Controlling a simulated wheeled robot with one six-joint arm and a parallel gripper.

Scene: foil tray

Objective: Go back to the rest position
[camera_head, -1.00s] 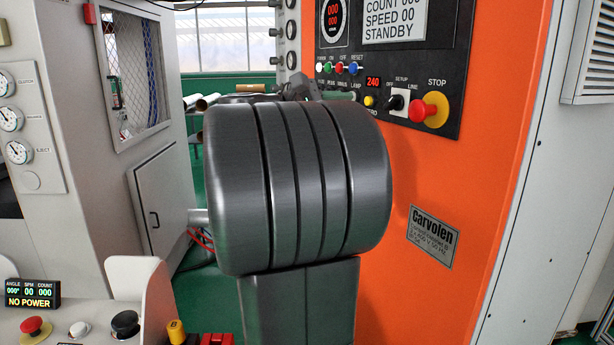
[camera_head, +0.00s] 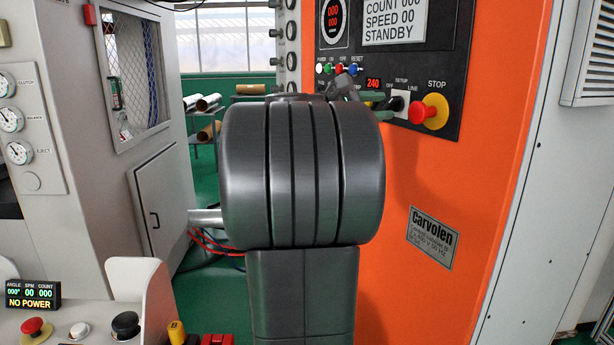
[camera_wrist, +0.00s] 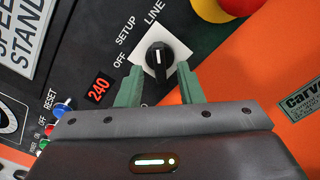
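The black selector knob on its white plate (camera_head: 399,105) sits on the dark control panel, partly covered by my gripper in the head view. In the wrist view the knob (camera_wrist: 158,60) is seen close up, its white mark pointing up, toward the LINE label. In the head view the gripper (camera_head: 384,106) shows only in part, beyond my large grey arm link. Whether the fingers touch the plate I cannot tell.
A red stop button on a yellow base (camera_head: 428,112) is close right of the selector. Coloured buttons (camera_head: 339,69) and a red 240 display (camera_head: 373,84) are to its left. The orange cabinet (camera_head: 440,190) fills the right; a grey cabinet (camera_head: 140,180) stands left.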

